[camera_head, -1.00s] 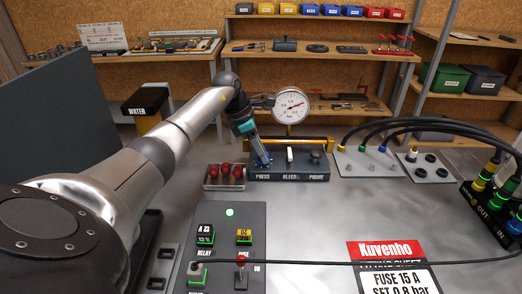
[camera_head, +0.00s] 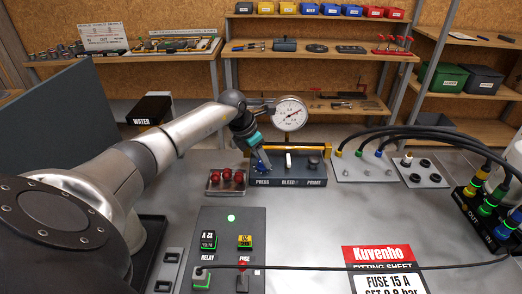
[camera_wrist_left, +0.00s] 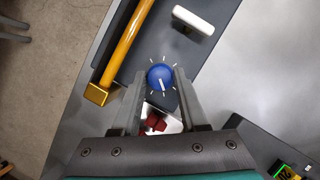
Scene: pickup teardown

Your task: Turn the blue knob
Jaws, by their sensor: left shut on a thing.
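The blue knob (camera_wrist_left: 160,77) with a white pointer line shows in the left wrist view, ringed by white tick marks on a dark panel (camera_wrist_left: 195,55). My left gripper (camera_wrist_left: 159,80) is shut on the knob, one finger on each side of it. In the head view my left gripper (camera_head: 261,164) reaches down onto the left end of the dark pump block (camera_head: 290,182), by the word PRESS. The fingers partly hide the knob there. A round pressure gauge (camera_head: 290,113) stands behind the block. My right gripper is not in view.
A white lever (camera_head: 289,161) and a dark PRIME knob (camera_head: 313,163) sit right of the gripper. A yellow bar (camera_wrist_left: 128,50) runs close by. A tray of red parts (camera_head: 227,182) is at the left. A relay panel (camera_head: 220,262) lies in front.

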